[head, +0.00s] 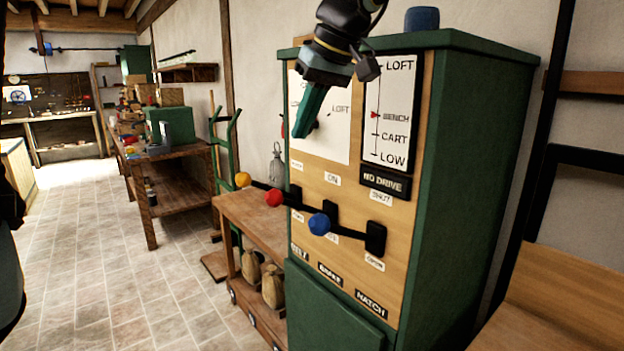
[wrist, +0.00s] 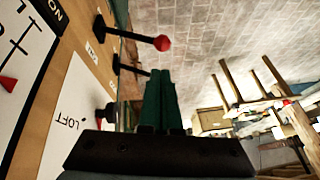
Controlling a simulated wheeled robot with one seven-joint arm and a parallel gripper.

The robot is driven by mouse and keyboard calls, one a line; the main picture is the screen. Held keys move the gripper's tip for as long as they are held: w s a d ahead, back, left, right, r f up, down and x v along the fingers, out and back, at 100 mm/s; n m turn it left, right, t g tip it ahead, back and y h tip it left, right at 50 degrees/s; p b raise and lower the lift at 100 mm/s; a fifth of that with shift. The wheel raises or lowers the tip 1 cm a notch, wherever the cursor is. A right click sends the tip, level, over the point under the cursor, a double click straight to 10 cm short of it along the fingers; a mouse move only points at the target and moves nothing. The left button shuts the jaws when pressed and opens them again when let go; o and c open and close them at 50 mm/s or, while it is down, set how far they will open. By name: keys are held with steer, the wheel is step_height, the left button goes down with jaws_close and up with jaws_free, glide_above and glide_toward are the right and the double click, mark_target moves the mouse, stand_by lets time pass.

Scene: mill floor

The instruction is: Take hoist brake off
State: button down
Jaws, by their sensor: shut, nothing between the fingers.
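The green cabinet has a wooden front panel (head: 345,255) with three levers over plates reading BELT, BRAKE (head: 330,275) and HATCH. The middle lever has a red knob (head: 273,197) and sticks out from the panel near an ON label (head: 333,178). The red knob also shows in the wrist view (wrist: 162,43). A yellow-knobbed lever (head: 243,180) is to its left and a blue-knobbed lever (head: 319,224) to its right. My gripper (head: 302,132) is shut and empty, above the levers in front of the white dial board, apart from the knobs. Its green fingers (wrist: 160,85) hide part of another lever.
A low wooden bench (head: 255,222) with small sacks (head: 272,287) stands left of the cabinet. The tiled floor (head: 110,270) is clear at the left.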

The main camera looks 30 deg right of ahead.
mark_target(280, 192)
steer(key=shift+s+d+r, duration=0.6)
steer(key=shift+s+d, duration=0.1)
steer(key=shift+s, duration=0.15)
steer(key=p+x, duration=0.1)
steer(key=x, duration=0.3)
steer(key=p+x, duration=0.1)
steer(key=x, duration=0.4)
steer(key=a+p+x, duration=0.1)
steer(key=x, duration=0.4)
steer(key=shift+w+r+p, duration=0.1)
steer(key=shift+r+p, duration=0.05)
steer(key=shift+p, duration=0.25)
